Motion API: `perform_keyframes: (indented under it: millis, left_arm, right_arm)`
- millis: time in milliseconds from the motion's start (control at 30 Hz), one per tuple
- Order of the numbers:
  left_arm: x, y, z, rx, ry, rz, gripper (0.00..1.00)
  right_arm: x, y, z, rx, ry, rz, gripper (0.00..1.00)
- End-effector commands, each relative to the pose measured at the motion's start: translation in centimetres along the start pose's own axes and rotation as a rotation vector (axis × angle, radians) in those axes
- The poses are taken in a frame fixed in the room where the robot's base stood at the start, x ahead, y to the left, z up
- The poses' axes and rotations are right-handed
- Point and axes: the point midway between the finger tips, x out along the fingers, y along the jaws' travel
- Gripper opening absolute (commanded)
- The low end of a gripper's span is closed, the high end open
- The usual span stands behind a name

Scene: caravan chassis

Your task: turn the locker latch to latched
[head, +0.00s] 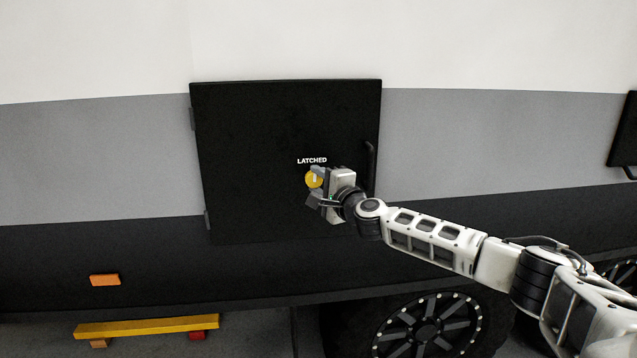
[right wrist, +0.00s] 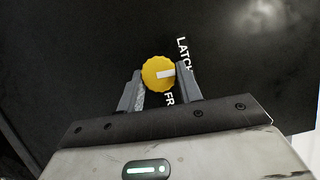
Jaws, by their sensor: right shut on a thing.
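The locker latch is a round yellow knob (head: 311,180) on the black locker door (head: 250,130), below the white word LATCHED (head: 312,160). My right gripper (head: 317,185) reaches it from the right, its fingers on both sides of the knob. In the right wrist view, the knob (right wrist: 154,66) sits between the fingertips of the gripper (right wrist: 161,82), which is shut on it. A white mark (right wrist: 166,73) on the knob points toward the LATCHED lettering. A second word starting FR is partly hidden by a finger. My left gripper is not in view.
The door lies closed against the caravan side, with hinges at its left and a black handle (head: 371,168) at its right. Below are an orange marker (head: 104,280), a yellow bar (head: 147,327) and a wheel (head: 427,328). The wall left of the door is clear.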

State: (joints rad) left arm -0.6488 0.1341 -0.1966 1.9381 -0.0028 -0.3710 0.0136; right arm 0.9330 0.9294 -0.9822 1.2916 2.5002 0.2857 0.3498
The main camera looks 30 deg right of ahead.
Motion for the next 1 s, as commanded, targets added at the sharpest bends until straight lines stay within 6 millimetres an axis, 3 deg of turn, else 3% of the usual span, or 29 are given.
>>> perform_keyframes:
  millis: [733,767,833,1000]
  left_arm:
    - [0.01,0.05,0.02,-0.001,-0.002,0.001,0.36]
    - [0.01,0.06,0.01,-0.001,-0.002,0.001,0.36]
    - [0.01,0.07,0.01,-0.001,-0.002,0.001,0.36]
    - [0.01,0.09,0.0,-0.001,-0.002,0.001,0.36]
  right_arm:
    - [0.02,-0.11,0.08,-0.088,-0.001,0.034,0.13]
    - [0.02,-0.11,0.08,-0.088,-0.001,0.034,0.38]
    - [0.02,-0.11,0.1,-0.087,-0.002,0.034,0.57]
    - [0.02,-0.11,0.11,-0.085,-0.002,0.034,0.57]
